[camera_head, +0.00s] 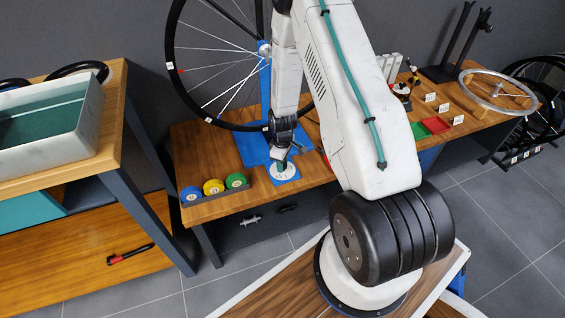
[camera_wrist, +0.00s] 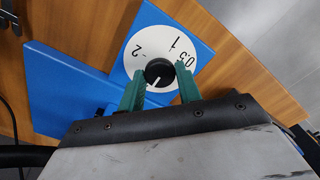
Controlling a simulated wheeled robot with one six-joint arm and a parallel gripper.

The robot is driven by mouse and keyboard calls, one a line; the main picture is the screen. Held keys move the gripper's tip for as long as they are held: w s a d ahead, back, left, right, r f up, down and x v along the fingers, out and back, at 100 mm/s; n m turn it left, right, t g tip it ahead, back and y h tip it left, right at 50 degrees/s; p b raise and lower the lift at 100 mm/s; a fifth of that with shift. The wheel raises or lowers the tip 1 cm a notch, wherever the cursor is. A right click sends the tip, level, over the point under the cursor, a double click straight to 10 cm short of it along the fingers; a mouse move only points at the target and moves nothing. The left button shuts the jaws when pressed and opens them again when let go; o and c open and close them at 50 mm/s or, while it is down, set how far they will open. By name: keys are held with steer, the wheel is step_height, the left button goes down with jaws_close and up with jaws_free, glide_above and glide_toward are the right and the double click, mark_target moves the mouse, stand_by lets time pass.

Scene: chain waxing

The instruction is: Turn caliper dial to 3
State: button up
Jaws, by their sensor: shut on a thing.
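The caliper dial is a white disc (camera_wrist: 138,63) on a blue plate (camera_wrist: 180,28), with a round black knob (camera_wrist: 159,72) at its centre. The labels 2, 1 and 0.5 show on the disc; its lower part is hidden by my gripper. A white pointer line on the knob points down and slightly left in the wrist view. My gripper (camera_wrist: 159,75) has its two green fingers on either side of the knob, shut on it. In the head view the dial (camera_head: 284,175) lies on the bench under my gripper (camera_head: 281,164).
The wooden bench (camera_head: 205,152) carries a wheel (camera_head: 219,125) on a blue stand behind the dial. Blue, yellow and green round pieces (camera_head: 213,187) sit in a holder to the left. Red and green trays (camera_head: 436,125) and a bare rim (camera_head: 497,90) are to the right.

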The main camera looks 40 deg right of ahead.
steer(key=shift+w, duration=0.1)
steer(key=o, duration=1)
step_height(320, 180, up, 8)
steer(key=shift+f, duration=0.1)
stand_by(0.3)
